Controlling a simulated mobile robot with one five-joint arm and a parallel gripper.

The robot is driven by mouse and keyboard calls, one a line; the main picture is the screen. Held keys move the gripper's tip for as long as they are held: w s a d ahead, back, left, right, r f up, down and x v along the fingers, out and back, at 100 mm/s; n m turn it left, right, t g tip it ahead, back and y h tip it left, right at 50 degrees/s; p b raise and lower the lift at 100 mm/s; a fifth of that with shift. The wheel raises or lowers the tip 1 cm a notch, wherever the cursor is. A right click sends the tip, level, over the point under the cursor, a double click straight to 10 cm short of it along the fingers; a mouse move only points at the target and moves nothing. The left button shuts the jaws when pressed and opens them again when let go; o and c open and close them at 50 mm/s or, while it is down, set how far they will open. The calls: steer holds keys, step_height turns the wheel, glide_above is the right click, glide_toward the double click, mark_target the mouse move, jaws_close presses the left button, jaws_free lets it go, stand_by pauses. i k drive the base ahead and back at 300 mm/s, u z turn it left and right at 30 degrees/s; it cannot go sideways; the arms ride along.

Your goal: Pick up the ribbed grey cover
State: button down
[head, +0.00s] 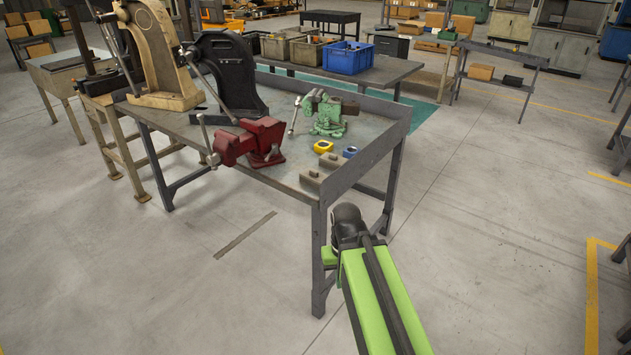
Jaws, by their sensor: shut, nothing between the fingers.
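I cannot pick out a ribbed grey cover for certain. Two small grey-brown blocks (312,181) sit at the near right corner of the workbench (288,181), inside its raised edge; I cannot make out ribs on them. My green and black arm reaches up from the bottom, and its dark joint shows in front of the bench's near right leg. No fingers of my gripper can be made out, and nothing held shows.
On the bench are a red vise (252,142), a green vise (328,118), a yellow piece (323,146), a blue piece (350,152), a black press (228,75) and a tan press (160,55). A blue crate (348,58) stands behind.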

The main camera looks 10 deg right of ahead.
mark_target(313, 179)
steer(key=u, duration=0.1)
steer(key=i, duration=0.9)
steer(key=z, duration=0.1)
